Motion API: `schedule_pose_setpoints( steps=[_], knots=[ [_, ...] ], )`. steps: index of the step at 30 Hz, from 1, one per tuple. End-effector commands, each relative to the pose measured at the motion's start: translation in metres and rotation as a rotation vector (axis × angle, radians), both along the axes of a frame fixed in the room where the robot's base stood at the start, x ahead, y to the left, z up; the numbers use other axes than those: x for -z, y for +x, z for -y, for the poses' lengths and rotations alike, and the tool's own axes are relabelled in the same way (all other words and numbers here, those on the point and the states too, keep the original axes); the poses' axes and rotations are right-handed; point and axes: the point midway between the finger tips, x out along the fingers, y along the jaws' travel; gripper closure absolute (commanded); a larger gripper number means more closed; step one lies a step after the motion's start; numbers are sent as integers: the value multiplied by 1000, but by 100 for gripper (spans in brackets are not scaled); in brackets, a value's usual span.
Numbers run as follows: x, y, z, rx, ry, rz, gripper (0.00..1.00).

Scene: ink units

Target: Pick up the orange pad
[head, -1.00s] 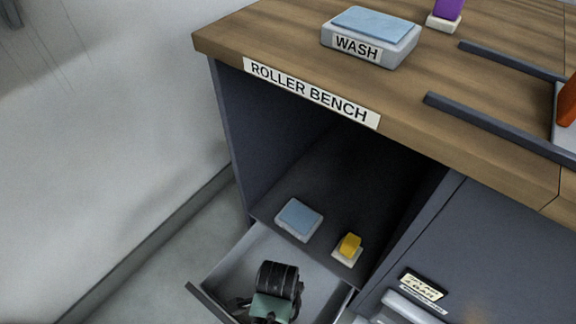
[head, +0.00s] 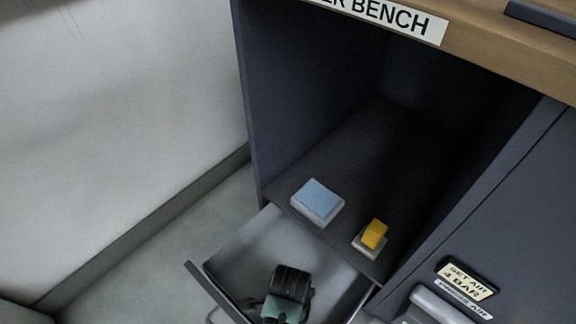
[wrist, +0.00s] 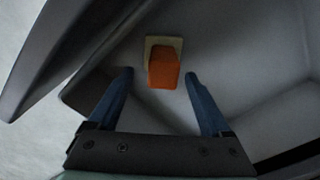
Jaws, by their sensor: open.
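The orange pad (wrist: 163,68) shows in the wrist view as an upright orange block on a pale square base, on the floor of the open grey drawer (head: 238,252). My gripper (wrist: 158,80) is open and empty, with one blue finger on each side of the pad's line. The pad appears between and slightly beyond the fingertips; I see gaps on both sides and no contact. In the head view my dark wrist (head: 290,283) is over the drawer and the orange pad is hidden.
On the dark shelf above the drawer lie a blue pad in a pale tray (head: 317,202) and a yellow block on a pale base (head: 373,235). Drawer walls surround my gripper. The labelled cabinet front (head: 530,220) stands to the right.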

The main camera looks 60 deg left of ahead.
Motion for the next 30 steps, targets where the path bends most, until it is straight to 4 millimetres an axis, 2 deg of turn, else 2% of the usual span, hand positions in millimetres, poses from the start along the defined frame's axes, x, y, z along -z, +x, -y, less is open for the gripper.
schedule_pose_setpoints(
  steps=[8,18,27,28,30],
  knots=[
    [16,0,-2,-1,1,1,18],
    [55,-1,-5,-1,0,0,18],
    [56,-1,-4,1,1,1,18],
    [56,-1,-4,1,1,1,19],
    [56,-1,-4,0,0,0,32]
  ],
)
